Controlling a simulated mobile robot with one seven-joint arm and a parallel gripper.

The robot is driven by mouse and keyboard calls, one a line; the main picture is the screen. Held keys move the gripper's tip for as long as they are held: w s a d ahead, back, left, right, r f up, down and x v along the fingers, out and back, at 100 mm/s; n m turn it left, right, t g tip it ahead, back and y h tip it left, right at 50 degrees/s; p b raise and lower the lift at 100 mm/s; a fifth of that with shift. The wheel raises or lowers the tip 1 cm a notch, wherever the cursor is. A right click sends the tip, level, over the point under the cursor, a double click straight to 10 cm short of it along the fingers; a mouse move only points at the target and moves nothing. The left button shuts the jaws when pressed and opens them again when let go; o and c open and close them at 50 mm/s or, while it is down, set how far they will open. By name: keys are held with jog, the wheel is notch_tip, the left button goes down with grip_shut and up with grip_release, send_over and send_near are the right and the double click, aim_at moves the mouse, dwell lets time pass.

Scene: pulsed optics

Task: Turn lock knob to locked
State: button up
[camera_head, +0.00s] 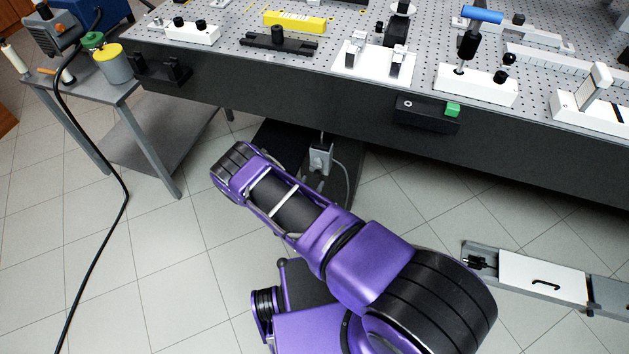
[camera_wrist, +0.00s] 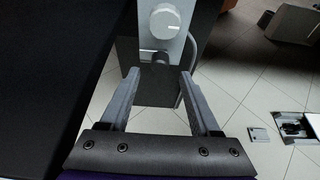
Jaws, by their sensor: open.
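A round white knob (camera_wrist: 165,22) with a thin mark line sits on a light grey box (camera_wrist: 146,42), at the top of the wrist view. A short dark cylinder (camera_wrist: 160,59) sticks out just below it. My gripper (camera_wrist: 160,74) is open, its two fingers apart and pointing toward the box. No object shows clamped between them, and the knob lies beyond the fingertips. In the head view a small grey box (camera_head: 321,157) with cables hangs below the table edge, apparently the same box. My fingers are hidden there. I cannot read the knob's lock labels.
The perforated optics table (camera_head: 225,55) with several mounts overhangs this area. A black box with a green button (camera_head: 452,109) is on its front face. A side table (camera_head: 95,88) stands at left, with a black cable running down to the floor. Tiled floor (camera_head: 180,270) is open.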

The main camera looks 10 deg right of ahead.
aim_at(316, 177)
jog(key=shift+b+x, duration=0.3)
jog(key=shift+x, duration=1.5)
grip_shut()
